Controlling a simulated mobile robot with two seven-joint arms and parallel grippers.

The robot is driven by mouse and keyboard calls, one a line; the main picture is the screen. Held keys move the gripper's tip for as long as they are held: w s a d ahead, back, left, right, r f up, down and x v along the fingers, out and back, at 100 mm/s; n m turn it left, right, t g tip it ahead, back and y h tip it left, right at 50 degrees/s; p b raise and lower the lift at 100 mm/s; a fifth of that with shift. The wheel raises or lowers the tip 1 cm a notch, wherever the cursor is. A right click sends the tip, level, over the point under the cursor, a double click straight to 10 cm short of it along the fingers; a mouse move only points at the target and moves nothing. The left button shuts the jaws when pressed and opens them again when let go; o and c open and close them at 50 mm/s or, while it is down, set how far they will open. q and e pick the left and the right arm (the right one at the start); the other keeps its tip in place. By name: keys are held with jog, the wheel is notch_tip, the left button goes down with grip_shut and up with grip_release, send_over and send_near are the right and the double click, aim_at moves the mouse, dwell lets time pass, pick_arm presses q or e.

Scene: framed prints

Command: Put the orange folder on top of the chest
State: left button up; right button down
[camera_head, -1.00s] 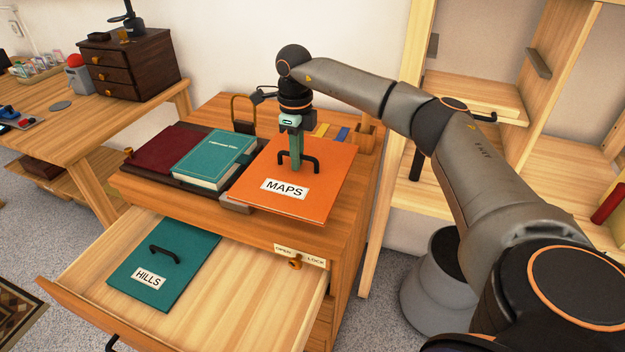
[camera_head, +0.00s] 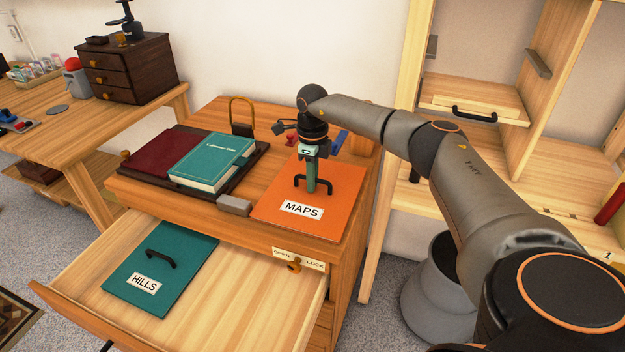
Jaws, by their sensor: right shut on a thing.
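The orange folder (camera_head: 335,212), labelled MAPS with a black handle, is at the right front of the wooden chest's (camera_head: 150,194) top. It lies flat, on or just above the surface; I cannot tell if it touches. My right gripper (camera_head: 311,187) points down and is shut on the folder's handle. The chest's top drawer (camera_head: 230,290) is pulled out, with a teal folder (camera_head: 165,275) labelled HILLS inside. My left gripper is out of view.
Left of the orange folder are a small grey block (camera_head: 235,205) and a dark tray (camera_head: 255,165) with a red book (camera_head: 172,152) and a teal book (camera_head: 205,165). A brass-looped object (camera_head: 241,125) stands behind. Shelving (camera_head: 395,140) rises at the right.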

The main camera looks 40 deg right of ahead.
jog(key=shift+f, duration=0.1)
jog(key=c, duration=0.9)
grip_release()
notch_tip(320, 180, up, 12)
jog(key=p, duration=0.2)
